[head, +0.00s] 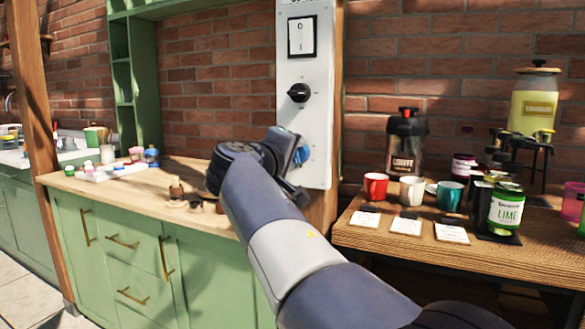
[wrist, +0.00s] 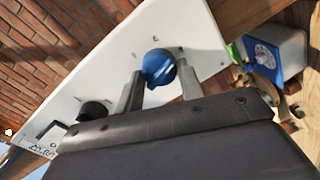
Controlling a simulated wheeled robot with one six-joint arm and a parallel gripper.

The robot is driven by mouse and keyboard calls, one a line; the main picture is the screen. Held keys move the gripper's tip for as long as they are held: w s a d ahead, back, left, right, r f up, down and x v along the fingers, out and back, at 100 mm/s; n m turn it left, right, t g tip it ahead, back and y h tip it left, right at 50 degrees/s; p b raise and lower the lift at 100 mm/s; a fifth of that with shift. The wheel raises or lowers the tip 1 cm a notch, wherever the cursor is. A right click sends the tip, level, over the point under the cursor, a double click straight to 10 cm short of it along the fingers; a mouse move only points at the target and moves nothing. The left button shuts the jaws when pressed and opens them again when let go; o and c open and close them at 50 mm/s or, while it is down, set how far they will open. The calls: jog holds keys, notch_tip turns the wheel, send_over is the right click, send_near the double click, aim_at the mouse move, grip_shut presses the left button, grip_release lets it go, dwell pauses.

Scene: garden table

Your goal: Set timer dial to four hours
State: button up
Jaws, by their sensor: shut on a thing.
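The blue dial (wrist: 157,62) sits on a white control panel (wrist: 107,62), with small marks printed around it. In the wrist view my gripper (wrist: 161,76) has one finger on each side of the dial and is shut on it. The dial's pointer position is hard to read because the fingers cover part of it. In the head view my gripper (head: 291,152) is at the lower part of the panel (head: 318,92), and only a bit of the blue dial (head: 305,153) shows beside it.
Above the blue dial are a black knob (head: 299,92) and a rocker switch (head: 302,36). Cups, including a red mug (head: 375,187), and a lime jar (head: 506,208) stand on the right table. A small brown bottle (head: 177,188) stands on the left counter.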

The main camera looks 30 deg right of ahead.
jog(key=shift+m+b, duration=0.75)
jog(key=shift+m, duration=0.25)
jog(key=o, duration=1)
jog(key=p+v, duration=0.1)
jog(key=v, duration=0.9)
jog(key=shift+s+a, duration=0.2)
jog(key=shift+s, duration=0.15)
jog(key=shift+w+d, duration=0.1)
jog(key=b+x, duration=0.1)
jog(key=x, duration=0.9)
jog(key=shift+w+d, duration=0.15)
jog(key=shift+w, duration=0.1)
jog(key=shift+s, duration=0.1)
